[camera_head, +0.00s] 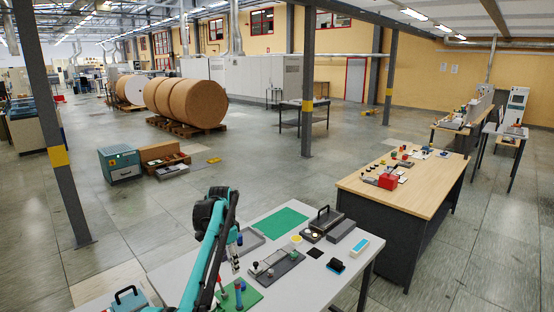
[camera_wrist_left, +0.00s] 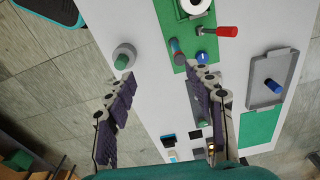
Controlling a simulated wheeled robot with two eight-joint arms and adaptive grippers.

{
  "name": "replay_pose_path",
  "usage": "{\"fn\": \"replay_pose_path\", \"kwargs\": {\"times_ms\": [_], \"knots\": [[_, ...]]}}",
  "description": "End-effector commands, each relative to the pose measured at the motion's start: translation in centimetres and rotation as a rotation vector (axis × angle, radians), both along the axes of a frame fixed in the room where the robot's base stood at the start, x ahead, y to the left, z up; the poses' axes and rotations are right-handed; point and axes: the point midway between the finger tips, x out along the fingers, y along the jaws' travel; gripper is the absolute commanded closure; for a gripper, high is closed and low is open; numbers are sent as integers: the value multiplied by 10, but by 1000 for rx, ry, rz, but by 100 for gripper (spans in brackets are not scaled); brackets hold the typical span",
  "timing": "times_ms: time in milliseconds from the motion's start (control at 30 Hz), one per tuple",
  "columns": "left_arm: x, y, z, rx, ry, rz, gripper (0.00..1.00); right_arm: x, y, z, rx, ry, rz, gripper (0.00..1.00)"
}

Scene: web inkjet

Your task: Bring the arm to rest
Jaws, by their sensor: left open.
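My left arm (camera_head: 207,255) is teal and black and rises from the bottom of the head view over the white table (camera_head: 300,290). Its gripper (camera_head: 235,258) is small and partly hard to make out there. In the left wrist view the left gripper (camera_wrist_left: 160,80) has two dark purple padded fingers spread wide apart, with nothing held between them. The white table top lies beyond the fingers. A green cylinder (camera_wrist_left: 178,48) stands near the right finger, and a grey-green round piece (camera_wrist_left: 123,56) is near the left finger. My right gripper is not in view.
The white table carries a green mat (camera_head: 280,222), a black case (camera_head: 322,222), a grey instrument tray (camera_head: 277,265) and a white-and-blue box (camera_head: 359,247). In the wrist view are a red-handled tool (camera_wrist_left: 225,31) and a grey tray (camera_wrist_left: 270,70). A wooden-topped bench (camera_head: 430,180) stands right.

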Motion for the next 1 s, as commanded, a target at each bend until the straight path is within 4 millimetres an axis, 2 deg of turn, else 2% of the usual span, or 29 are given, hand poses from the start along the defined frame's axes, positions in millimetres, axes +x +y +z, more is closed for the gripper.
{"fn": "replay_pose_path", "kwargs": {"times_ms": [167, 267, 400, 567, 767, 867, 1000], "knots": [[-21, 2, 20, -2, -49, 76, 46, 0, 0, -13, 0, 0, 0, 54], [-43, 3, 34, -7, -89, 139, 46, 0, 0, -23, 0, 0, 0, 54], [-85, 6, 48, -20, -157, 244, 46, 0, 0, -37, 0, 0, 0, 54], [-143, 9, 51, -44, -234, 364, 46, 0, 0, -53, 0, 0, 0, 54], [-223, 12, 32, -88, -328, 511, 46, 0, 0, -73, 0, 0, 0, 54], [-264, 13, 12, -115, -374, 582, 46, 0, 0, -82, 0, 0, 0, 54], [-320, 15, -27, -160, -437, 680, 46, 0, 0, -96, 0, 0, 0, 54]]}}
